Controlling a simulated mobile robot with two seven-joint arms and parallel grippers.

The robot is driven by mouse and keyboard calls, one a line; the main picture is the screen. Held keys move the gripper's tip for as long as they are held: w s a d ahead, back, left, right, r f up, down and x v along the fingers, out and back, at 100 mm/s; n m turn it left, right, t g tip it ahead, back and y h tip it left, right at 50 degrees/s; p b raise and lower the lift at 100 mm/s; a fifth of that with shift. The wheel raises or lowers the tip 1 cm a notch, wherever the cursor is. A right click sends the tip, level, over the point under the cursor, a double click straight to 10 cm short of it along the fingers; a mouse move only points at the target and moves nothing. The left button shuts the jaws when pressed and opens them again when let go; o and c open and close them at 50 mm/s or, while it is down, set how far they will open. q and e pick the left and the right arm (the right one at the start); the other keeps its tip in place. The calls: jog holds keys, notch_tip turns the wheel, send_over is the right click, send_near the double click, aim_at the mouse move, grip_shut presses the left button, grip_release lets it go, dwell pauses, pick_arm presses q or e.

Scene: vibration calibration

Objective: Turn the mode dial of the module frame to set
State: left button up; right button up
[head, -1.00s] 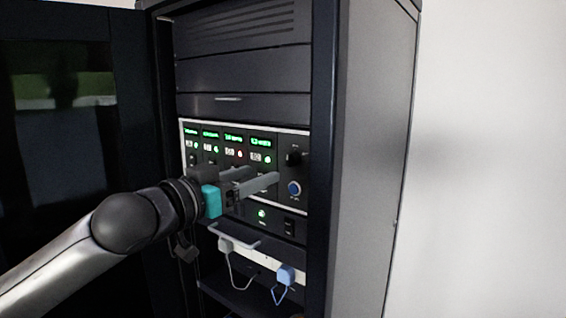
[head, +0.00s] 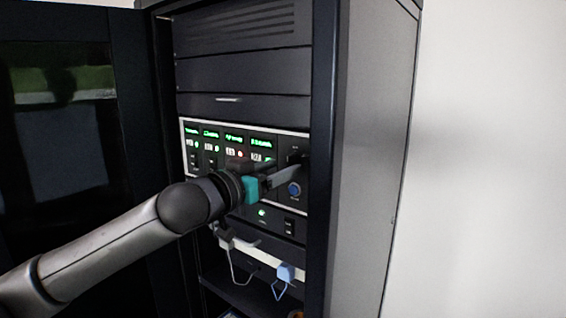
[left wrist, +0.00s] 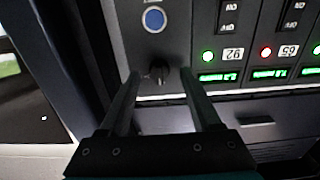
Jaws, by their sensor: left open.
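The module frame (head: 287,130) is a panel in the rack with green displays and a pale rim. Its mode dial is a small black knob; in the left wrist view the dial (left wrist: 159,71) shows between my fingertips, upside down in picture. My left gripper (head: 290,168) is open and reaches to the panel's right part, its fingers largely covering the dial in the head view. In the left wrist view the left gripper (left wrist: 161,78) has one finger on either side of the dial; contact cannot be told. My right gripper is not in view.
A blue button (head: 294,189) sits just below the dial. Switches and lit displays (head: 234,139) fill the panel to the left. The rack's side wall (head: 370,160) stands right of the panel, and a dark glass door (head: 60,150) stands open at left. Cables with plugs (head: 286,273) hang below.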

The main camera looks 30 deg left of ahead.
pick_arm(q)
jog(key=shift+w+d+p, duration=0.1)
jog(key=shift+w+p, duration=0.2)
jog(key=shift+w, duration=0.45)
grip_shut()
